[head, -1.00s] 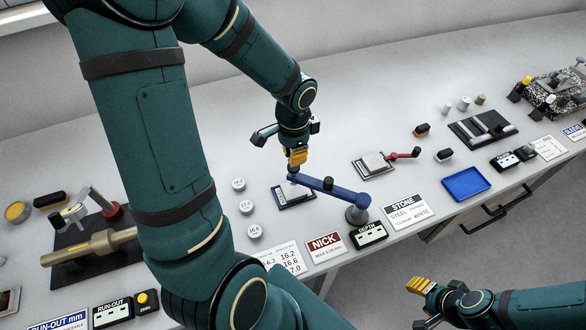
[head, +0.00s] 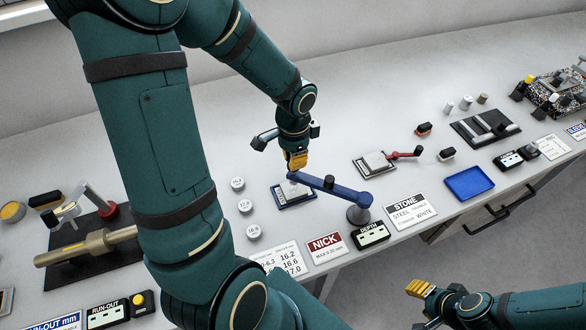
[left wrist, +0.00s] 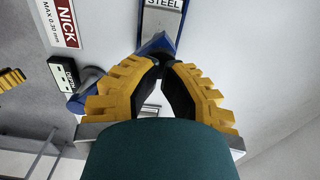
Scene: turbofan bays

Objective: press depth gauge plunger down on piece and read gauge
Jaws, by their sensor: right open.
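The depth gauge is a blue arm (head: 345,191) on a round grey-blue post (head: 359,214), with a dark knob on the arm. The arm reaches left over a light grey piece (head: 289,189) in a blue-edged holder (head: 294,203). My left gripper (head: 297,167) points down at the arm's free end, above the piece; the plunger is hidden there. In the left wrist view its yellow fingers meet at their tips (left wrist: 161,67) over the blue arm end. The DEPTH readout (head: 371,235) shows two lit windows, too small to read. My right gripper (head: 422,289) is open, off the bench's front edge.
NICK (head: 326,246) and STONE (head: 406,209) cards lie along the front edge. Several round weights (head: 245,206) stand left of the holder. A red-armed fixture (head: 374,163) and a blue tray (head: 469,183) are to the right. The bench behind is clear.

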